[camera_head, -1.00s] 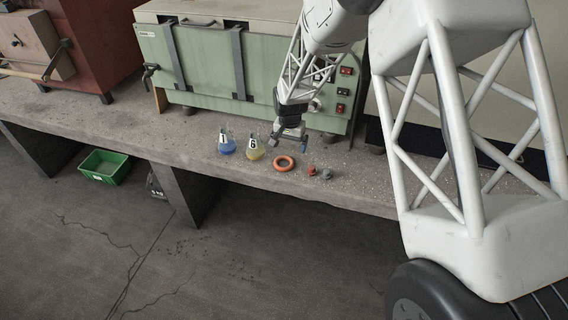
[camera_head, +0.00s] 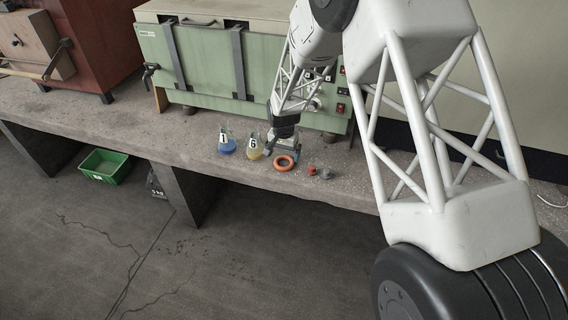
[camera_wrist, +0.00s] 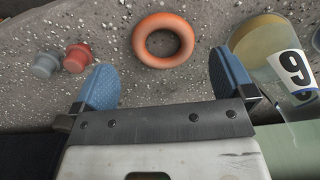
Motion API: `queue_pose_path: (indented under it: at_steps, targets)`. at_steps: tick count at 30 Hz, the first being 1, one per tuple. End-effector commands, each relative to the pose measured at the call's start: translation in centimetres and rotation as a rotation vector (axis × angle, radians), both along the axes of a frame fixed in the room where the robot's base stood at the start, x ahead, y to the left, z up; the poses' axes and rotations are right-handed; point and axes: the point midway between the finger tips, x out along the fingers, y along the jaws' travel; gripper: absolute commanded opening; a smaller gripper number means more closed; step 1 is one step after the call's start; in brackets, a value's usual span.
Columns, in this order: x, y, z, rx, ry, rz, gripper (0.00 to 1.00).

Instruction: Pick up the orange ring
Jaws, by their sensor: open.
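The orange ring (camera_head: 293,160) lies flat on the concrete bench near its front edge. In the wrist view the ring (camera_wrist: 138,40) is whole and unobstructed, beyond and between the two blue fingertips. My gripper (camera_head: 282,151) is low over the bench, just behind the ring, and partly covers its far side in the head view. In the wrist view my gripper (camera_wrist: 163,80) is open, with nothing between its fingers.
A blue flask labelled 1 (camera_head: 227,148) is further left. Red (camera_head: 311,170) and grey (camera_head: 327,174) stoppers lie right. A green machine (camera_head: 200,70) stands behind.

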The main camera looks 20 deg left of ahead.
Motion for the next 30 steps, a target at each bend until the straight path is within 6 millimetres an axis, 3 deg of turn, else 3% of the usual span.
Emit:
queue_pose_path:
  at_steps: [14,30]
  targets:
    - [0.0,0.0,-0.6,0.0,0.001,0.0,1.0]
    - [0.0,0.1,-5.2,0.0,0.0,0.0,1.0]
